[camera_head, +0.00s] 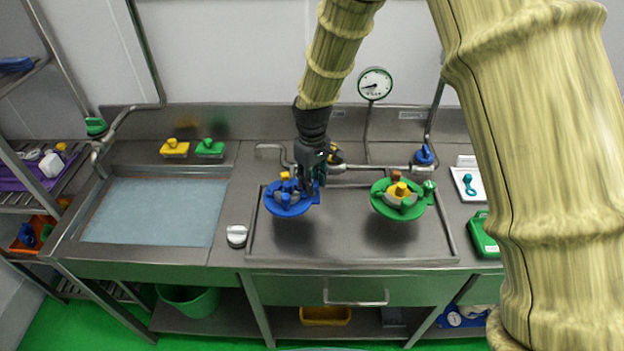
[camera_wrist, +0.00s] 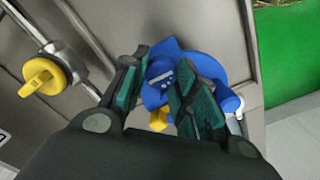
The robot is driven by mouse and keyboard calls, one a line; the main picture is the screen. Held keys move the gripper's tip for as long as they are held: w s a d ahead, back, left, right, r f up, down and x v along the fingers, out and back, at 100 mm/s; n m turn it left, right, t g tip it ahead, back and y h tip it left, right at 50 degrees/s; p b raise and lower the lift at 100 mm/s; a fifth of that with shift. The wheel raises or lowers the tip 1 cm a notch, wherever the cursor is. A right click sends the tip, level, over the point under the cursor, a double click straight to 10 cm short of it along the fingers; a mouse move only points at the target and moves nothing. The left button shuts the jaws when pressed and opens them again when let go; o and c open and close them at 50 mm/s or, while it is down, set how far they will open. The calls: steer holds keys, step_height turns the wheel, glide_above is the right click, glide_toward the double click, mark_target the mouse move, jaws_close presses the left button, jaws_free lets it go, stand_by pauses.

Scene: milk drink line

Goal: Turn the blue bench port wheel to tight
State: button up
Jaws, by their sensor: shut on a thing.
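The blue bench port wheel (camera_head: 285,208) sits at the left of the recessed steel bench top in the head view. My gripper (camera_head: 310,185) comes down on its right part from above. In the wrist view the blue wheel (camera_wrist: 208,68) lies beneath and between the fingers of my gripper (camera_wrist: 160,98). The fingers are shut on a blue raised part of the wheel (camera_wrist: 160,75) with pale marks on top. A small yellow piece (camera_wrist: 158,120) shows beside it. The lower part of the wheel is hidden by the fingers, and I cannot read the marks.
A green port wheel (camera_head: 382,210) with a yellow centre stands to the right. A round gauge (camera_head: 375,83) rises behind. A pipe with a yellow knob (camera_wrist: 45,77) runs near the gripper. A white knob (camera_head: 237,235) is at the left front. A water-filled sink (camera_head: 155,212) lies further left.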

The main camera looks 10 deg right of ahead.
steer(key=o, duration=1)
steer(key=shift+r, duration=0.1)
step_height(320, 180, up, 12)
stand_by(0.4)
